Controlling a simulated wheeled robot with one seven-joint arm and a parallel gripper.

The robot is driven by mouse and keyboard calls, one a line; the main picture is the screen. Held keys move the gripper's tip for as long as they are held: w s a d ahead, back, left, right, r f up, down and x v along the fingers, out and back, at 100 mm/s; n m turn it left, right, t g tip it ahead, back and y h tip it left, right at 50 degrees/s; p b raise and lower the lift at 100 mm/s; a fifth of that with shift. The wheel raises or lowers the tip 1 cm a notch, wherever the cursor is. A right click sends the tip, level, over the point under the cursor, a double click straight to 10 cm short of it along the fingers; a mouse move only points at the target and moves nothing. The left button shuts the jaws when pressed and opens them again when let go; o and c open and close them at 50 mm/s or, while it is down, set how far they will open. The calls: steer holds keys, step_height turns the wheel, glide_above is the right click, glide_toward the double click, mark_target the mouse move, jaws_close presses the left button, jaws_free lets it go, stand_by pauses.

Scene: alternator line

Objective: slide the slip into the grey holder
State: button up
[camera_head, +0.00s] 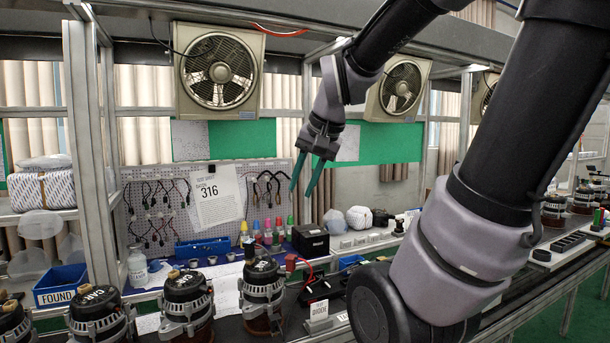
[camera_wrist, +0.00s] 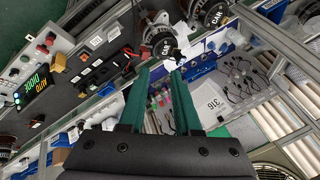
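A white paper sheet marked 316 (camera_head: 218,205) is on the grey perforated board; it also shows in the wrist view (camera_wrist: 208,96). I cannot tell whether it is the slip. Small white labels stand along the bench, one of them a card (camera_head: 319,311) on a small stand. I cannot clearly make out a grey holder. My gripper (camera_head: 300,192) hangs in the air in front of the board, right of the 316 sheet. Its two green fingers are apart with nothing between them, as the wrist view (camera_wrist: 160,71) also shows.
Several alternators, one at the front (camera_head: 186,305), line the bench. A black box (camera_head: 310,240) and coloured bottles (camera_head: 267,232) stand behind. A blue FOUND bin (camera_head: 62,287) is at left. Shelf posts (camera_head: 85,120) and fans (camera_head: 217,72) frame the station.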

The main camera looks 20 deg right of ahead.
steer(key=s+a+r+n+t, duration=0.1)
steer(key=s+a+r+n, duration=0.1)
steer(key=s, duration=0.3)
steer(key=shift+s+r+n+y, duration=0.15)
steer(key=shift+r+n+y, duration=0.15)
steer(key=shift+d, duration=0.15)
stand_by(0.8)
